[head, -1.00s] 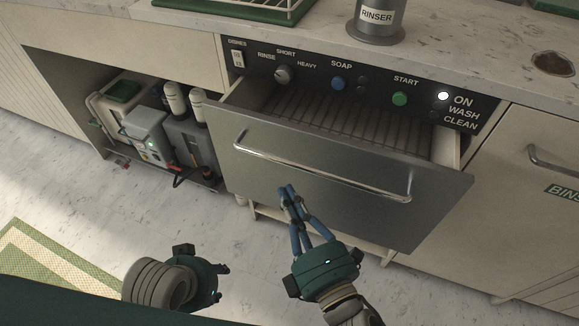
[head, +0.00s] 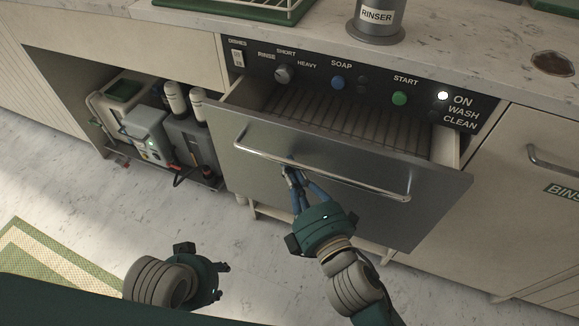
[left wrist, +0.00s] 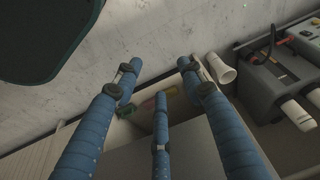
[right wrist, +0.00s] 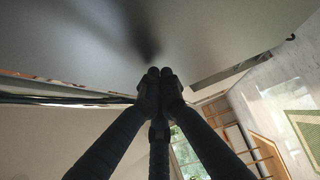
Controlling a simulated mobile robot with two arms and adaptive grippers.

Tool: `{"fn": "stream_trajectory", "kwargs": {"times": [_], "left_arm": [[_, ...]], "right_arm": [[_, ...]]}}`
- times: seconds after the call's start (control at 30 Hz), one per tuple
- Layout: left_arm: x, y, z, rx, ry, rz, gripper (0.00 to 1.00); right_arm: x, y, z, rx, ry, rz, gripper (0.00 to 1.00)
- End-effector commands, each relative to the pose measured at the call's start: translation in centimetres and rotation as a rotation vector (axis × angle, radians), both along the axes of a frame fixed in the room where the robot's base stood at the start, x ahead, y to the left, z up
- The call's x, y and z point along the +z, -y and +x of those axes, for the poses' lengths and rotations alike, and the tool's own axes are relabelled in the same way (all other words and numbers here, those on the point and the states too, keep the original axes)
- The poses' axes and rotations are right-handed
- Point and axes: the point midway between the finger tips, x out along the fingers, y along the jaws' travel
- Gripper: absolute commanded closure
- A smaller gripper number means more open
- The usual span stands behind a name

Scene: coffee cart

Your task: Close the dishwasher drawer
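The dishwasher drawer (head: 370,205) is pulled out, with a grey metal front, a long bar handle (head: 345,181) and a wire rack (head: 330,118) inside. My right gripper (head: 289,170) is in front of the drawer front, its blue fingertips by the left half of the handle. In the right wrist view its fingers are together with nothing between them, close to a grey surface (right wrist: 225,40). I cannot tell whether they touch it. My left gripper (head: 222,268) is low over the floor, left of the drawer; in the left wrist view its fingers (left wrist: 158,75) are spread and empty.
The control panel (head: 360,85) is above the drawer, under the countertop (head: 460,50) with the rinser (head: 377,20). An open bay with machines (head: 150,135) lies to the left, a bins door (head: 540,205) to the right. The floor (head: 110,205) before the bay is clear.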

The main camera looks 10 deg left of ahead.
Motion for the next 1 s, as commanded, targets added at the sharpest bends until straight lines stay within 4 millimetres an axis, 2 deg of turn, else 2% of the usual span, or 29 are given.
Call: {"fn": "stream_trajectory", "kwargs": {"times": [0.27,0.4,0.5,0.7,1.0], "left_arm": [[-6.1,0.3,1.1,-0.003,-0.043,0.002,0.6],[-9.3,0.4,1.1,-0.006,-0.06,0.003,0.6],[-10.9,0.4,1.0,-0.009,-0.065,0.003,0.6],[-12.2,0.4,0.9,-0.01,-0.069,0.004,0.6],[-12.2,0.4,0.9,-0.01,-0.068,0.004,0.6]], "right_arm": [[0.5,1.3,4.6,-0.003,0.005,-0.004,1.0],[0.5,2.2,7.8,-0.005,0.006,-0.004,1.0],[0.4,2.8,10.0,-0.004,0.005,-0.004,1.0],[0.2,3.3,11.9,-0.003,0.001,0.0,1.0],[0.2,3.4,12.0,-0.005,0.002,0.0,1.0]]}}
